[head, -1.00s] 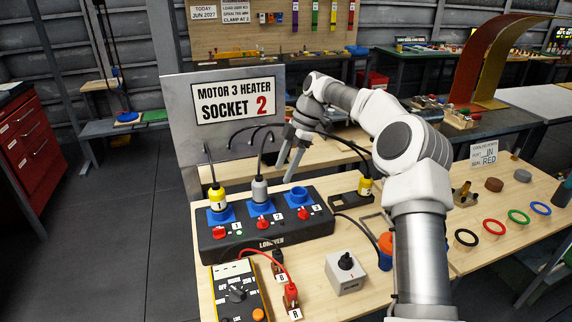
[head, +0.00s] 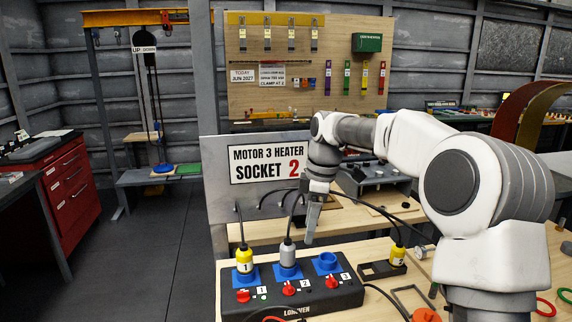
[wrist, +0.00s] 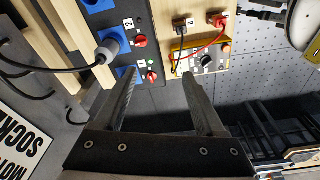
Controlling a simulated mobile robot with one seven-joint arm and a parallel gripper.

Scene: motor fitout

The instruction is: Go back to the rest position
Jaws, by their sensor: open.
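My gripper (head: 312,218) hangs in front of the sign panel, just behind the black socket box (head: 335,296). In the wrist view my gripper (wrist: 168,88) has its two fingers spread apart with nothing between them. A yellow plug (head: 244,261) sits in the left blue socket and a grey plug (head: 288,256) in the middle one. The right blue socket (head: 327,262) is empty. Another yellow plug (head: 397,255) stands in a dark holder at the right. The sign (head: 266,164) reads "Motor 3 heater socket 2".
The yellow meter (wrist: 205,58) with black and red leads shows in the wrist view. Black cables cross the bench near my arm. A red drawer cabinet (head: 72,188) stands at the left. The floor (head: 160,250) between cabinet and bench is clear.

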